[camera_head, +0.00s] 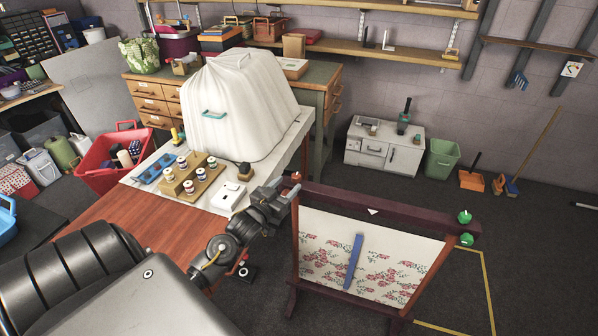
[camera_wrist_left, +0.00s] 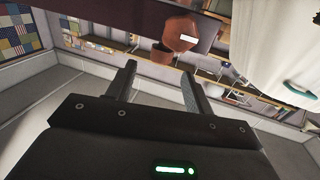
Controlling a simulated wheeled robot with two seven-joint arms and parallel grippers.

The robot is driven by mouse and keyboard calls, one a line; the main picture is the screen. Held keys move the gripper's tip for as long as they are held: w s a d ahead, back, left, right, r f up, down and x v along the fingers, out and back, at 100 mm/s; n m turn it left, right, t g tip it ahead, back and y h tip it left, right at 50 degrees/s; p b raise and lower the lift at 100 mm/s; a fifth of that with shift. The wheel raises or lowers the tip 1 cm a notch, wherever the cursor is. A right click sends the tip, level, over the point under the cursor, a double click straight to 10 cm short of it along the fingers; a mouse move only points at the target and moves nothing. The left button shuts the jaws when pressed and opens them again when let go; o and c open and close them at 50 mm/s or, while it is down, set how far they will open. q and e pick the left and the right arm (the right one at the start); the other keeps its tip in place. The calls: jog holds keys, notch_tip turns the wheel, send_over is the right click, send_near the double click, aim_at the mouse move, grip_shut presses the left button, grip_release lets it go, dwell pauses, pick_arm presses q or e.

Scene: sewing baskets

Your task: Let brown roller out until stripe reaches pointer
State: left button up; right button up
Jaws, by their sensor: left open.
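A dark wooden frame (camera_head: 330,194) stands on the floor and holds a white cloth with pink flowers (camera_head: 400,270). A blue stripe (camera_head: 354,262) lies slanting on the cloth, below and left of a small white pointer (camera_head: 373,212) on the top beam. A small brown knob (camera_head: 296,176) shows at the beam's left end. In the left wrist view, a brown knob (camera_wrist_left: 182,32) with a white mark and another brown shape (camera_wrist_left: 162,54) lie beyond the fingertips. My left gripper (camera_head: 281,186) is open beside that end; it also shows empty in the left wrist view (camera_wrist_left: 158,70). My right gripper is out of view.
Green knobs (camera_head: 464,217) sit at the beam's right end. A wooden table (camera_head: 140,222) with spools and a white-draped shape (camera_head: 235,110) stands left of the frame. A red crate (camera_head: 100,165) is further left. Floor right of the frame is largely clear.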

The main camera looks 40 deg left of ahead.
pick_arm(q)
jog(key=w, duration=0.2)
jog(key=w+p, duration=0.1)
jog(key=w, duration=0.2)
jog(key=w+a, duration=0.1)
jog(key=w, duration=0.2)
jog(key=c, duration=1)
jog(key=shift+n+y+p, duration=0.3)
jog(key=shift+n+y, duration=0.1)
jog(key=shift+y, duration=0.3)
jog(key=n+g+y, duration=0.1)
jog(key=y, duration=0.1)
jog(key=shift+a+n+y, duration=0.1)
jog(key=shift+n+y, duration=0.2)
jog(key=shift+n, duration=0.1)
jog(key=shift+s+a+f+n+g+y, duration=0.15)
jog(key=shift+n+g+y, duration=0.4)
jog(key=shift+n+y, duration=0.45)
jog(key=shift+s+a+r+n+g+y, duration=0.15)
jog(key=shift+n+g+y, duration=0.45)
jog(key=shift+y, duration=0.7)
jog(key=shift+w, duration=0.1)
